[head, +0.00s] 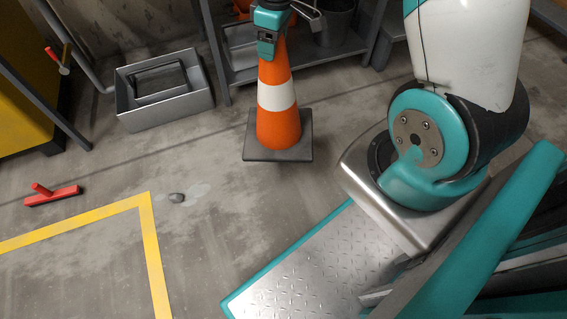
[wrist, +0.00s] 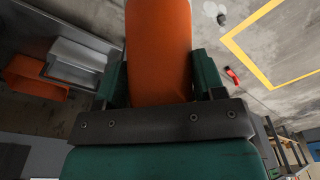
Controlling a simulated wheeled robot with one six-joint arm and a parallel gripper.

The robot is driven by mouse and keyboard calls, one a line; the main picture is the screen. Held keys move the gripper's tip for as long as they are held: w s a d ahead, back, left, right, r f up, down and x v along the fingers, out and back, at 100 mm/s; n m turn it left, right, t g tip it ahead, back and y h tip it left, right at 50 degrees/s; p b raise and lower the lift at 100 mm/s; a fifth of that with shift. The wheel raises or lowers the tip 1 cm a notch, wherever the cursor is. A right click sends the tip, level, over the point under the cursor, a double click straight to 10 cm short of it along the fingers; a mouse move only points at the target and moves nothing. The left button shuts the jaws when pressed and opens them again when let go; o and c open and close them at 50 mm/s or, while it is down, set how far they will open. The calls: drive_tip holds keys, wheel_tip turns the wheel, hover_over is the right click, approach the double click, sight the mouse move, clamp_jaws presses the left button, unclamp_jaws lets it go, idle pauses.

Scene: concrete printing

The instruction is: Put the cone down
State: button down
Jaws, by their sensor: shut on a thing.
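An orange traffic cone (head: 277,125) with a white band and a dark square base stands upright in the upper middle of the head view. My gripper (head: 268,42) is at the cone's top, shut on it from above. In the wrist view the cone (wrist: 158,50) fills the space between the two teal fingers (wrist: 158,85). The cone's tip is hidden by my gripper. I cannot tell for sure whether the base touches the floor or hangs slightly above it.
A grey metal tub (head: 165,92) sits at the upper left, and a metal shelf (head: 295,62) stands behind the cone. A yellow floor line (head: 150,235), a red brush (head: 52,196) and a small stone (head: 177,198) lie at the left. Bare floor surrounds the cone's front.

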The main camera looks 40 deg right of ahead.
sight(283, 102)
drive_tip(key=n, duration=0.1)
drive_tip(key=d+n, duration=0.1)
drive_tip(key=n, duration=0.1)
drive_tip(key=d+n, duration=0.1)
drive_tip(key=n, duration=0.1)
drive_tip(key=shift+s+d+f+y, duration=0.1)
drive_tip(key=shift+s+d+y, duration=0.15)
drive_tip(key=shift+s+y, duration=0.1)
wheel_tip(283, 102, down, 20)
drive_tip(key=b, duration=1)
drive_tip(key=shift+c, duration=1)
unclamp_jaws()
drive_tip(key=shift+s+f, duration=0.1)
